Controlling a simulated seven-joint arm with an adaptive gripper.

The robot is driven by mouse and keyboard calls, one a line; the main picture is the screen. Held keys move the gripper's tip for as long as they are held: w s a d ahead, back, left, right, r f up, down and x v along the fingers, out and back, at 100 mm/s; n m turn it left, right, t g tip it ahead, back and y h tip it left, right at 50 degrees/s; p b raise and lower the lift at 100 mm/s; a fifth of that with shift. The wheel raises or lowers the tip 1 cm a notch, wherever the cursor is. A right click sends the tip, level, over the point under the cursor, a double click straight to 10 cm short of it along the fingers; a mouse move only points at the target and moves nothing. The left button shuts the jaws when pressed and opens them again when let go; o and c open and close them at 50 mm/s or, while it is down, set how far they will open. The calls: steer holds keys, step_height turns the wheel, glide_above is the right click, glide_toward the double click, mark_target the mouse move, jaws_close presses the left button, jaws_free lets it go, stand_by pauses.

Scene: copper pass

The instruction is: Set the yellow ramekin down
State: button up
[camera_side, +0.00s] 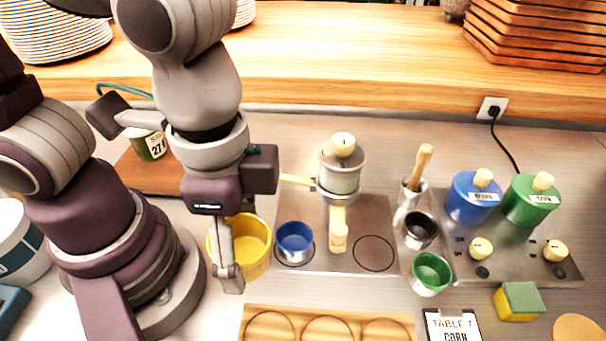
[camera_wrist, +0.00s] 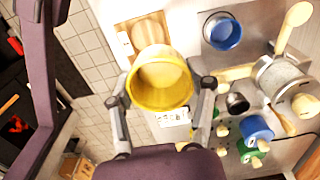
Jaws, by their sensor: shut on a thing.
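The yellow ramekin (camera_side: 258,262) is in my gripper (camera_side: 232,268), left of the steel plate in the side view. In the wrist view the ramekin (camera_wrist: 160,97) sits between the two fingers of my gripper (camera_wrist: 162,88), which are shut on its sides. Its open mouth shows a paler yellow inside. The near finger hides part of it in the side view. I cannot tell whether its base touches the counter.
A blue ramekin (camera_side: 294,242) stands close on its right, on the plate's (camera_side: 310,262) left ring. The right ring (camera_side: 374,253) is empty. A pot (camera_side: 341,175) stands behind. A wooden board (camera_side: 262,312) with rings lies in front. A green ramekin (camera_side: 431,272) stands farther right.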

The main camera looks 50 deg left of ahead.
steer(key=r, duration=0.6)
steer(key=shift+w+r, duration=0.2)
steer(key=shift+w, duration=0.05)
steer(key=w+a+r+n, duration=0.1)
steer(key=w+a+n, duration=0.1)
steer(key=w+n, duration=0.65)
steer(key=n, duration=1)
glide_above(310, 176)
steer(key=f, duration=0.2)
steer(key=shift+m, duration=0.25)
step_height(310, 176, down, 20)
steer(key=shift+f, duration=0.2)
steer(key=o, duration=1.2)
steer(key=shift+f, duration=0.1)
steer(key=shift+c, duration=0.2)
